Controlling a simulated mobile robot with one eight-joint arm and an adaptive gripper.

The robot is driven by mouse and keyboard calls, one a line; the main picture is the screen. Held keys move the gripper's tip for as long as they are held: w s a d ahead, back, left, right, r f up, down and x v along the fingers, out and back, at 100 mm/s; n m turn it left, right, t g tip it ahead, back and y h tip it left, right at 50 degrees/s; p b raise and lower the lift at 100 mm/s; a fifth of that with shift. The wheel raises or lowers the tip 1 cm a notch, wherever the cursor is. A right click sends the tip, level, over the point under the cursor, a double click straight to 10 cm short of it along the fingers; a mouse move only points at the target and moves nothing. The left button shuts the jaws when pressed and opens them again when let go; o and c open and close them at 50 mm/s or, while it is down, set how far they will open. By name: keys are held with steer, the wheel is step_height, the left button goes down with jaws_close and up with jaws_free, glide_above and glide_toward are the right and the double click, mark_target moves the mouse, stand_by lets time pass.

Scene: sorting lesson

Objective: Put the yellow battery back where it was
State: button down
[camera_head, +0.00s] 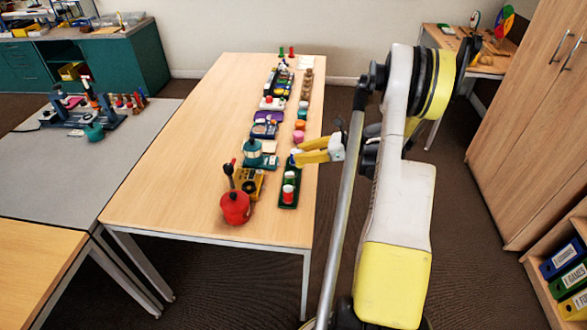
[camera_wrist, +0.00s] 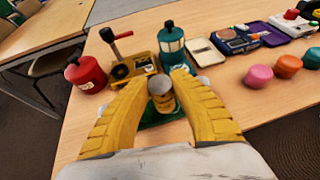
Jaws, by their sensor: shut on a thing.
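The yellow battery (camera_wrist: 163,104) is a short upright cylinder with a grey top, seen in the wrist view. My gripper (camera_wrist: 163,84) is shut on it, with one yellow finger on each side. A green tray (camera_wrist: 150,142) lies beneath the battery; whether the battery touches it is hidden. In the head view my gripper (camera_head: 299,156) is over the far end of the dark green tray (camera_head: 281,204), at the table's right side. Red-and-white cylinders (camera_head: 289,192) stand in that tray. The battery is hard to make out there.
A red canister (camera_head: 236,208), a yellow device with a lever (camera_head: 248,183) and a teal lantern (camera_head: 253,150) stand left of the tray. Pink (camera_head: 298,137) and orange (camera_head: 299,125) pieces stand beyond it. The table's left half (camera_head: 180,160) is clear.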

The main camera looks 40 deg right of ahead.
steer(key=w+f, duration=0.1)
steer(key=w+a+f, duration=0.1)
steer(key=w, duration=0.1)
steer(key=shift+b, duration=0.4)
step_height(320, 180, down, 4)
steer(key=shift+d+f+b, duration=0.1)
steer(key=shift+b, duration=1.1)
steer(key=shift+r, duration=0.2)
steer(key=shift+f, duration=0.15)
steer(key=c, duration=1.5)
jaws_free()
